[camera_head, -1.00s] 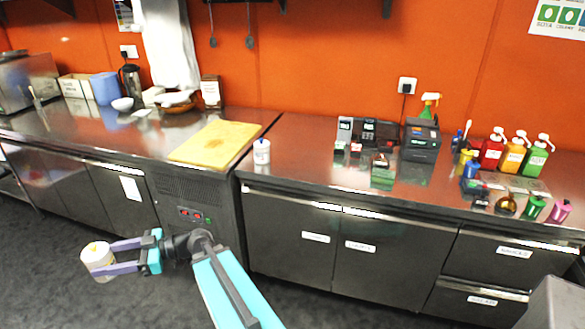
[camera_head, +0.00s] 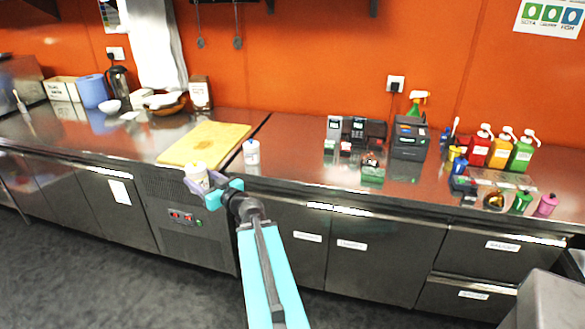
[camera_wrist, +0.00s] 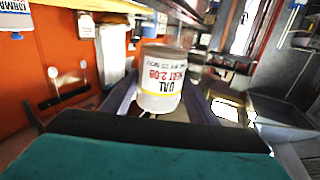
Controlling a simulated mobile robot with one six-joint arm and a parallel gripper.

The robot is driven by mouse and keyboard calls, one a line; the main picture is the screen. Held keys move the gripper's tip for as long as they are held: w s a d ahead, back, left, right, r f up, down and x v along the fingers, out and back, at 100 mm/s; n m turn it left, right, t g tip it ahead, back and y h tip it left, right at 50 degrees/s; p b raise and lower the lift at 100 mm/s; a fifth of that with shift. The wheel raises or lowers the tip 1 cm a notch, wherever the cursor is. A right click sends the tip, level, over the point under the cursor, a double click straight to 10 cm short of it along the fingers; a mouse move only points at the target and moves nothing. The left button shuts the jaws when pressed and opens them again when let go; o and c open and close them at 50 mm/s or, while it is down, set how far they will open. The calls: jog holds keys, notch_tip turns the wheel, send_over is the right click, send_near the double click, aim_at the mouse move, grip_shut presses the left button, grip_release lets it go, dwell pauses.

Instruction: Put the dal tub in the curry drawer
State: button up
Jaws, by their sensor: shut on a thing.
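The dal tub is a small white tub (camera_wrist: 160,82) with a label reading "DAL", upside down in the wrist view. My gripper (camera_wrist: 158,95) is shut on it, one purple finger on each side. In the head view the tub (camera_head: 197,174) is held in front of the counter edge, near the yellow cutting board. Two closed drawers with white labels are at the lower right, an upper drawer (camera_head: 500,246) and a lower drawer (camera_head: 470,296). The label text is too small to read surely, so I cannot tell which is the curry drawer.
A grey block (camera_head: 550,300) stands at the lower right. The counter's front middle is clear.

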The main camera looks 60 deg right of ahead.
jog(key=s+d+f+m+g+h, duration=0.1)
jog(key=s+d+m+g+h, duration=0.2)
jog(key=s+d+h, duration=0.3)
jog(key=s+d+f+m+g+h, duration=0.2)
jog(key=s+d+m+g+h, duration=0.2)
jog(key=s+d, duration=1.2)
jog(key=d+m+h, duration=0.2)
jog(key=d, duration=0.3)
jog(key=shift+s+d+f, duration=0.15)
jog(key=shift+s+d, duration=0.05)
jog(key=shift+w+a+f+p+x, duration=0.15)
jog(key=shift+w+f+x, duration=0.1)
jog(key=shift+x, duration=2.1)
jog(key=shift+w+a+f+p+x, duration=0.15)
jog(key=shift+w+a+f+x, duration=0.1)
jog(key=shift+x, duration=2.1)
jog(key=shift+w+a+f+p+x, duration=0.15)
jog(key=shift+w+f+x, duration=0.1)
jog(key=shift+x, duration=2.15)
jog(key=shift+d, duration=0.15)
jog(key=shift+x, duration=0.95)
jog(key=shift+s+a+f+p, duration=0.15)
jog(key=shift+f+p, duration=0.35)
jog(key=shift+f, duration=1.15)
jog(key=shift+f, duration=0.25)
